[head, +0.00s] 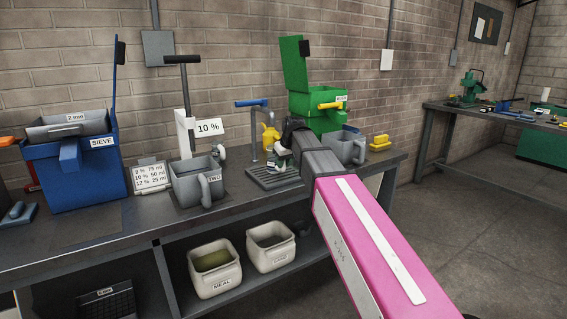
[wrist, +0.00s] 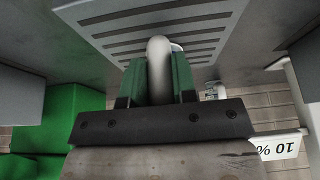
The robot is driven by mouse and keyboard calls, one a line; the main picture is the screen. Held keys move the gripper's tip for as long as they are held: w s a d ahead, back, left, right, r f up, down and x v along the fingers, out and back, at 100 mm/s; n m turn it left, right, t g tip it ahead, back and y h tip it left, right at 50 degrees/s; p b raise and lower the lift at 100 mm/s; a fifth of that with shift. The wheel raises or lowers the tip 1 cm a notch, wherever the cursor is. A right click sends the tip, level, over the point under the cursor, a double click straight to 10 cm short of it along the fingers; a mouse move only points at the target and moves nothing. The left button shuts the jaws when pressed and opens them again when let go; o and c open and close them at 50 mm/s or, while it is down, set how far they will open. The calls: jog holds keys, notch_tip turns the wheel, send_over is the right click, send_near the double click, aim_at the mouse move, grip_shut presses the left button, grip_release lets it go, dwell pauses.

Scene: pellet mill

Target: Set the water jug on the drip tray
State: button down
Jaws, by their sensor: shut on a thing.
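My gripper (head: 283,158) is over the bench, at the slotted grey drip tray (head: 262,184) under the tap with the blue lever (head: 252,103). Its green fingers (wrist: 157,80) are shut on a white rounded part, which I take for the water jug (wrist: 158,58). Most of the jug is hidden by the fingers and my arm. The drip tray's slots (wrist: 120,16) show just beyond the fingertips in the wrist view. I cannot tell whether the jug touches the tray or is held slightly above it.
A yellow can (head: 270,138) is behind the tray. The blue sieve (head: 72,170) is far left. Bins are on the lower shelf.

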grip_release()
jog(key=shift+f, duration=0.1)
dwell(0.4)
dwell(0.3)
jog(key=v, duration=0.9)
dwell(1.0)
